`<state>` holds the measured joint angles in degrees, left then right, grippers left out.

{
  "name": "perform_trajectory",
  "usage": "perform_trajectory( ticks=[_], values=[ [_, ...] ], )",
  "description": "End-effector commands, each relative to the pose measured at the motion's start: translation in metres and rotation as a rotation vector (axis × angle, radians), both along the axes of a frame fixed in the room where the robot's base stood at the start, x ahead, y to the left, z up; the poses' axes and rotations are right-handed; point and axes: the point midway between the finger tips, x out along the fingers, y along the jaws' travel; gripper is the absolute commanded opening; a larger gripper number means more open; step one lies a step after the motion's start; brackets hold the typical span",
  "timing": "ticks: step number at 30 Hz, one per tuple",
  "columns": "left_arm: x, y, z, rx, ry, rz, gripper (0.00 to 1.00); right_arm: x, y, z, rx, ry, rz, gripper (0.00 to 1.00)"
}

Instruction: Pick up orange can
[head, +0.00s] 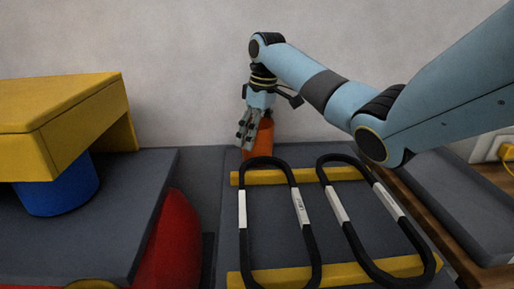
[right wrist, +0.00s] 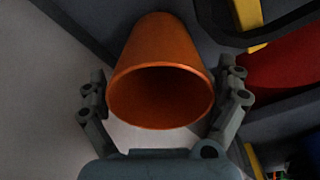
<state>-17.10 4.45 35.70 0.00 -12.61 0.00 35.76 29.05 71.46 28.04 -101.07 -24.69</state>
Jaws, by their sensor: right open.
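The orange can (head: 262,137) stands at the back of the grey surface, near the wall, partly hidden behind my right gripper. In the right wrist view the orange can (right wrist: 160,72) shows its round rim and dark hollow inside. My right gripper (head: 245,143) reaches down at the can in the head view. In the right wrist view the right gripper (right wrist: 164,80) is open, with one finger on each side of the can. I cannot tell whether the fingers touch it. My left gripper is not in view.
Two black coils (head: 243,230) with white labels lie on yellow bars (head: 275,177) in front of the can. A yellow block (head: 60,115) and blue cylinder (head: 58,190) stand at left on a dark slab. A red object (head: 172,245) lies beside it.

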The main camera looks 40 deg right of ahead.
Motion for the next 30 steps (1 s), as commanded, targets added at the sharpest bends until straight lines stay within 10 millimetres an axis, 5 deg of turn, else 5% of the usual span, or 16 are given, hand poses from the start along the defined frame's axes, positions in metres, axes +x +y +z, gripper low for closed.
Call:
perform_trajectory(
  ticks=[6,17,30],
  values=[
    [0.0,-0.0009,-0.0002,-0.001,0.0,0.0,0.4,0.0005,-0.0002,-0.0014,-0.001,-0.001,0.0,1.0],
    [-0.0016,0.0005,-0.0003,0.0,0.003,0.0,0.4,0.0005,-0.0003,-0.0012,-0.002,-0.002,0.0,0.54],
    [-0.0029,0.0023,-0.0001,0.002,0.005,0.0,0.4,0.0006,-0.0001,-0.0008,-0.001,-0.001,0.001,0.5]
  ],
)
